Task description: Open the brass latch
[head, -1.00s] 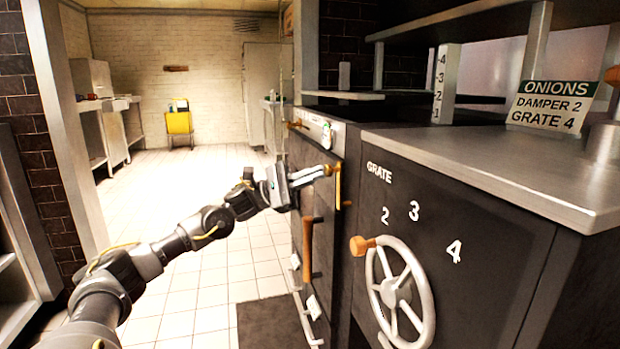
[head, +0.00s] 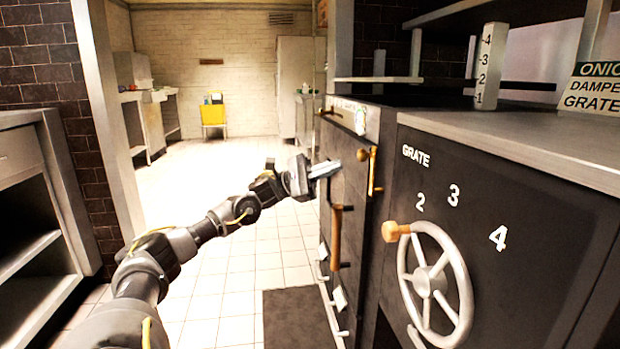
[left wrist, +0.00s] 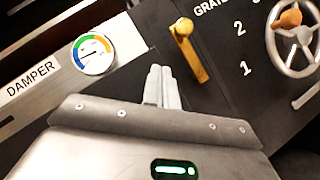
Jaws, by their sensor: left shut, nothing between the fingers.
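The brass latch (head: 374,172) is on the dark front of the range, left of the grate panel. Its bar stands upright along the panel edge, with a knob at its top. It also shows in the left wrist view (left wrist: 194,55), right of my fingertips. My left gripper (head: 336,168) is shut and empty. Its fingertips are just left of the latch, with a visible gap between them in the left wrist view (left wrist: 160,78). My right gripper is not in view.
A handwheel (head: 428,284) with a wooden knob is on the grate panel at right. An upright wooden handle (head: 337,238) is below my left gripper. A round damper gauge (left wrist: 93,54) is left of my fingers. Tiled floor (head: 225,275) is open at left.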

